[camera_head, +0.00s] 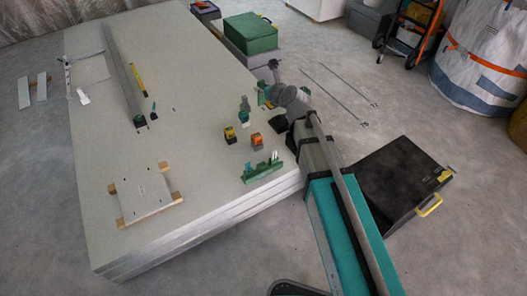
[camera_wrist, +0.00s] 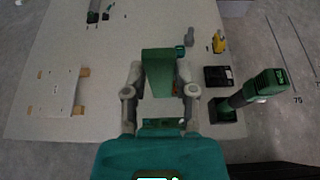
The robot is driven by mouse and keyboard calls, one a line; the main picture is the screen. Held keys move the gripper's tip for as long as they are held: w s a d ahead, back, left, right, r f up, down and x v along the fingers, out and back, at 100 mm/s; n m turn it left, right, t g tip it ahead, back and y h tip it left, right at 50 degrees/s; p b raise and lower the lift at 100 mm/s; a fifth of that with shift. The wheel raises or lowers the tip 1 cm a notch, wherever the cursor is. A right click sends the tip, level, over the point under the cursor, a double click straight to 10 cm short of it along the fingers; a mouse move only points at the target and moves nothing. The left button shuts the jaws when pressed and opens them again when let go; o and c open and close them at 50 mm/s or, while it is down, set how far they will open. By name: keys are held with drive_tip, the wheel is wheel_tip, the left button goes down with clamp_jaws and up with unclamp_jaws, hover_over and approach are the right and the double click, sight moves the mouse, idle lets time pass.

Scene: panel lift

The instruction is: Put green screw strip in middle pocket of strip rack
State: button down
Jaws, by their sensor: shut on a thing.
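My gripper (camera_wrist: 159,86) shows in the wrist view, its two grey fingers shut on a green screw strip (camera_wrist: 158,68). The strip is held above the panel stack, clear of the rack. The strip rack (camera_head: 262,173) is green and stands near the front right corner of the stack, with lighter green and white pieces upright in it. Part of the rack also shows in the wrist view (camera_wrist: 161,124), below the strip and between the fingers. I cannot tell from here which pockets are free.
The panel stack (camera_head: 180,120) bears a yellow-black block (camera_head: 229,135), an orange block (camera_head: 256,139) and a small panel on wooden strips (camera_head: 143,194). A green drill (camera_wrist: 268,84) stands at the right. A black case (camera_head: 400,182) lies on the floor.

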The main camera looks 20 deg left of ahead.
wheel_tip(320, 180, down, 29)
drive_tip(key=b, duration=2.8)
drive_tip(key=shift+f, duration=0.2)
drive_tip(key=shift+a+f, duration=0.1)
drive_tip(key=shift+f, duration=0.05)
drive_tip(key=shift+f+b, duration=2.95)
drive_tip(key=shift+b, duration=0.25)
drive_tip(key=shift+f+b, duration=1.8)
